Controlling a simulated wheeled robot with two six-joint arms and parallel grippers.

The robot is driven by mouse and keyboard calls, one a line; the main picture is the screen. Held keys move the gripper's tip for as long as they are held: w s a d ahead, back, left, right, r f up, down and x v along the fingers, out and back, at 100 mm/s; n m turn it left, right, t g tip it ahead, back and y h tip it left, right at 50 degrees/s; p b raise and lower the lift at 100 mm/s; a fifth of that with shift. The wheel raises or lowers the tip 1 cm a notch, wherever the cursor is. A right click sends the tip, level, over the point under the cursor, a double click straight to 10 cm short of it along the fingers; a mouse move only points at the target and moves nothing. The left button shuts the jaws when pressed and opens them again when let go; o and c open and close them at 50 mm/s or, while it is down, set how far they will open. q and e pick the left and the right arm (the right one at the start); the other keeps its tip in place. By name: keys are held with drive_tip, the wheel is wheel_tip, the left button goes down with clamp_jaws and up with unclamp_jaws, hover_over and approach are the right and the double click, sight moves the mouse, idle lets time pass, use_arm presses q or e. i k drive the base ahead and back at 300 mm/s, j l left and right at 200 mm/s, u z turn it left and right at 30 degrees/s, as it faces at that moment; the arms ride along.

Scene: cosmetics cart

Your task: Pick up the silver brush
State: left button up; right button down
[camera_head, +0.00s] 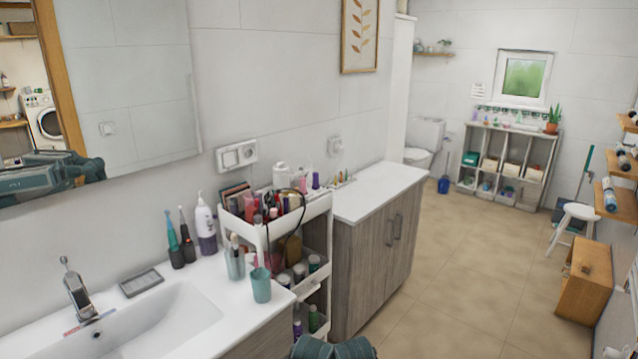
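A clear cup (235,266) with makeup brushes (234,242) standing in it is on the white washbasin counter, in front of the cosmetics cart. The brushes are small, and I cannot tell whether one of them is the silver brush. The white cosmetics cart (318,211) stands between the washbasin and a wooden cabinet. Its top tray is crowded with bottles, tubes and lipsticks, which hide one another. Its lower shelves hold jars and bottles. Neither of my grippers shows. Dark teal parts at the bottom edge seem to be mine.
A teal cup (261,285) stands at the counter's edge. Two electric toothbrushes and a white-and-purple bottle (205,226) stand by the wall. The tap (77,290) is at left. The wooden cabinet (370,258) flanks the cart. The tiled floor (470,260) at right is mostly clear.

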sight(229, 233)
drive_tip(key=i+u, duration=0.55)
drive_tip(key=u, duration=0.2)
drive_tip(key=j, duration=0.1)
drive_tip(key=i+l+u, duration=0.1)
drive_tip(key=l+u, duration=0.25)
drive_tip(key=l, duration=0.2)
drive_tip(key=l+u, duration=0.4)
drive_tip(key=i+l, duration=0.05)
drive_tip(key=l, duration=0.05)
